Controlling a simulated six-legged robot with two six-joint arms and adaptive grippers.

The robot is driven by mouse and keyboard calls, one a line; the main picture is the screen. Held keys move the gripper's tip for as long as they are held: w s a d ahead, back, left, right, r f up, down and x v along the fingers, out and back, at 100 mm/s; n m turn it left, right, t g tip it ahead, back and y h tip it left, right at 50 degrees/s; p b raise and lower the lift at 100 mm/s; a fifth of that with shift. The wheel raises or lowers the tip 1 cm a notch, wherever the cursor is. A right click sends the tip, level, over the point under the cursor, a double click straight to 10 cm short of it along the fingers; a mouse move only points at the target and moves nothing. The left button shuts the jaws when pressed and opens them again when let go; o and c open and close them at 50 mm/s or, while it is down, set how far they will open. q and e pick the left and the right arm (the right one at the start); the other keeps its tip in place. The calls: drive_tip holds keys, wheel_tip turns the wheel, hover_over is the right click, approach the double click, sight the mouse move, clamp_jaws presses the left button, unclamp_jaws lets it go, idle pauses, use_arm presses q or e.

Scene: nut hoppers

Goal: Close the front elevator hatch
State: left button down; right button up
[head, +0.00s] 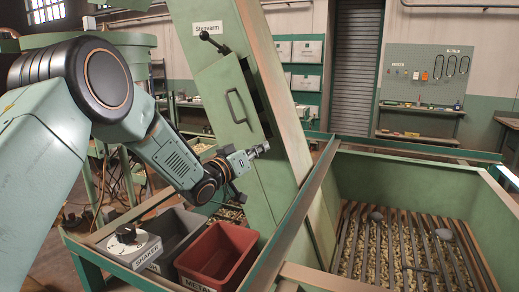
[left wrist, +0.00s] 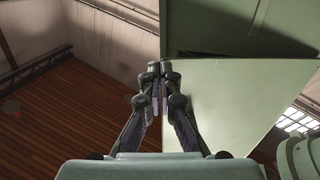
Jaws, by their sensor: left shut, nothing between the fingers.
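The green front elevator hatch (head: 228,95) with a dark bar handle (head: 236,106) is on the leaning green elevator (head: 230,25) in the head view. It stands ajar, with a dark gap along its right side. A latch lever with a dark knob (head: 210,41) sits above it. My left gripper (head: 261,150) is shut and empty in front of the elevator, below the hatch. In the left wrist view the shut fingertips (left wrist: 159,70) are beside the edge of a light green panel (left wrist: 225,105); I cannot tell whether they touch it. My right gripper is not in view.
A green hopper (head: 400,170) with a bar grate over nuts stands at the right. A red bin (head: 215,255), a grey bin (head: 178,232) and a shaker control box (head: 133,247) are below my left arm. A pegboard (head: 428,75) hangs at the back.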

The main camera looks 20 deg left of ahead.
sight(279, 137)
use_arm(q)
drive_tip(key=w+y, duration=0.1)
drive_tip(key=w, duration=0.1)
drive_tip(key=w+d+n+y, duration=0.1)
drive_tip(key=w+d+n+y+b, duration=0.1)
drive_tip(key=w, duration=0.1)
drive_tip(key=shift+w+r+y, duration=0.1)
drive_tip(key=shift+w+y, duration=0.2)
drive_tip(key=shift+y, duration=0.1)
drive_tip(key=shift+w+d+r, duration=0.1)
drive_tip(key=shift+w+d, duration=0.05)
drive_tip(key=shift+w, duration=0.05)
drive_tip(key=shift+w+r, duration=0.1)
drive_tip(key=shift+w, duration=0.1)
drive_tip(key=shift+a+n, duration=0.2)
drive_tip(key=shift+n, duration=0.1)
drive_tip(key=shift+d, duration=0.15)
